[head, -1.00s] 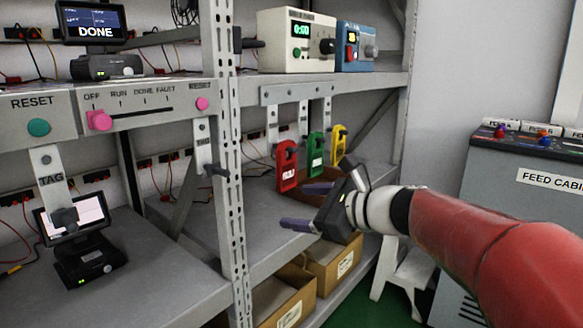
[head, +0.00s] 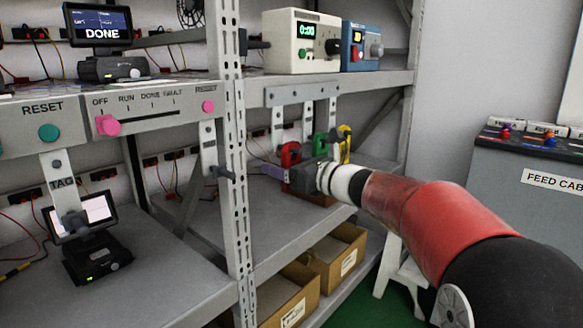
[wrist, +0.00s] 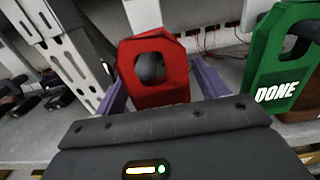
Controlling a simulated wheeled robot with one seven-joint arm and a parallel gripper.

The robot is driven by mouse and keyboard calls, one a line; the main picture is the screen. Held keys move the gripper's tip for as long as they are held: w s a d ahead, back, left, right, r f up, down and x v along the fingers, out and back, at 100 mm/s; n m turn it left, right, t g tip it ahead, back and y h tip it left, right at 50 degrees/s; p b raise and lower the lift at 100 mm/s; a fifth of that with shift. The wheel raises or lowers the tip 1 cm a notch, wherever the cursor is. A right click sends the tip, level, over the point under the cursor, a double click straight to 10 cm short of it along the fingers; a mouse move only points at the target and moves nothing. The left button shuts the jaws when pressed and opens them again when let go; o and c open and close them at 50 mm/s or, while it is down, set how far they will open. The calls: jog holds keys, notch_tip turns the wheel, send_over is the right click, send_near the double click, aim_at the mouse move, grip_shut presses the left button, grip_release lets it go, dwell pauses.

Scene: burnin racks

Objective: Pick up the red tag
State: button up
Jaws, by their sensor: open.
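The red tag (head: 288,154) hangs on a peg at the left of a row of tags under the shelf rail. In the wrist view the red tag (wrist: 155,88) stands upright right in front of my gripper, with the dark peg end in its top hole. My gripper (head: 268,172) is open, and its purple fingers (wrist: 160,85) show on both sides of the red tag. I cannot tell whether they touch it. In the head view my gripper hides the lower part of the tag.
The green tag (wrist: 285,62), marked DONE, hangs close to the right of the red one. A yellow tag (head: 345,142) hangs beyond it. A perforated grey upright (head: 235,180) stands to the left. Cardboard bins (head: 337,258) sit on the lower shelf.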

jog(key=c, duration=1)
jog(key=shift+r, duration=0.1)
jog(key=shift+c, duration=0.2)
jog(key=shift+r, duration=0.25)
jog(key=r+v, duration=0.1)
jog(key=v, duration=1.7)
jog(key=shift+r, duration=0.4)
jog(key=v, duration=0.7)
jog(key=shift+s+d, duration=0.2)
jog(key=shift+s, duration=0.05)
